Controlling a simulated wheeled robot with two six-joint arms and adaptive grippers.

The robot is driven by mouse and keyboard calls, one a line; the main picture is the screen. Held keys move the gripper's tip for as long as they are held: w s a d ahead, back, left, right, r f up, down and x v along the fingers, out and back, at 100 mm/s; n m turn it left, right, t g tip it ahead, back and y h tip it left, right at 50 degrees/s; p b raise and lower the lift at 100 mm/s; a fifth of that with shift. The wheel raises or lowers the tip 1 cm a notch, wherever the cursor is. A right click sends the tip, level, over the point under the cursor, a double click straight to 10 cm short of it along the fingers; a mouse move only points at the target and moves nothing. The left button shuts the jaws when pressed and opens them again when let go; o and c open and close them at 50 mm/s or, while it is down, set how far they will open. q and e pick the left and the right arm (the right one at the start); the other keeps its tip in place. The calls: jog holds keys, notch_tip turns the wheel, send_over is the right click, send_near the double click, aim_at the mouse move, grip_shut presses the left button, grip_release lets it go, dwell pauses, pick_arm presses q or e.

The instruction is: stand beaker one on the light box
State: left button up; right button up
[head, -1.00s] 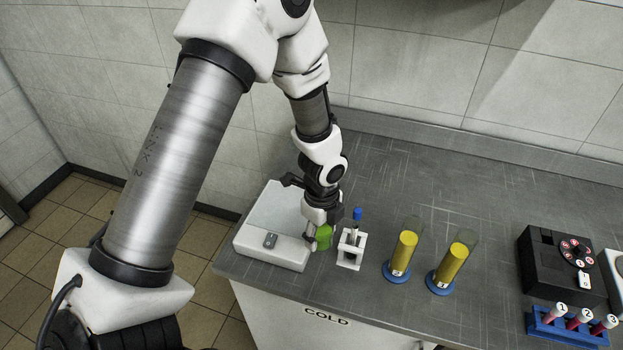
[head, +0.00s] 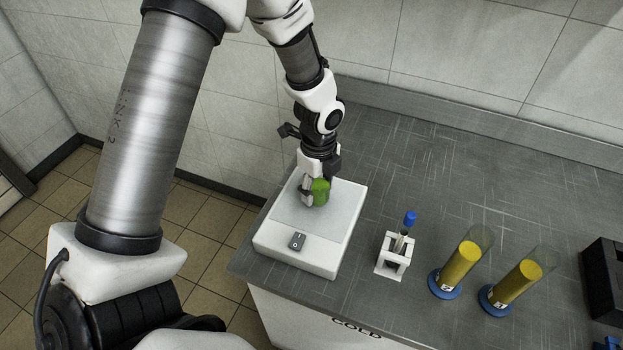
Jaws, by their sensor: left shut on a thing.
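The light box (head: 345,215) is a white slab with a pale top panel and a dark switch on its front. It sits at the left end of the grey bench. My left gripper (head: 314,191) points down over the panel and is shut on a beaker with green contents (head: 321,192). The beaker looks upright and over the middle of the panel. I cannot tell whether its base touches the panel, and no number on it can be read. The gripper hides part of the beaker. My right gripper is not in view.
A white stand with a blue-capped vial (head: 394,254) is right of the light box. Two cylinders with yellow contents on blue bases, one (head: 459,264) and another (head: 517,284), stand further right. A black device (head: 606,280) is at the right edge. The bench behind is clear.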

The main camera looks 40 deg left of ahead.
pick_arm(q)
jog(key=shift+d+f, duration=0.15)
jog(key=shift+f, duration=0.65)
jog(key=shift+w, duration=0.2)
jog(key=shift+w+a+f, duration=0.2)
jog(key=shift+w+a, duration=0.1)
jog(key=shift+s, duration=0.35)
jog(key=o, duration=1.2)
jog(key=shift+d, duration=0.15)
jog(key=shift+c, duration=0.2)
jog(key=shift+o, duration=1.1)
jog(key=shift+f, duration=0.1)
jog(key=shift+w+f, duration=0.1)
jog(key=shift+w, duration=0.1)
notch_tip(320, 180, up, 13)
jog(key=shift+b, duration=0.35)
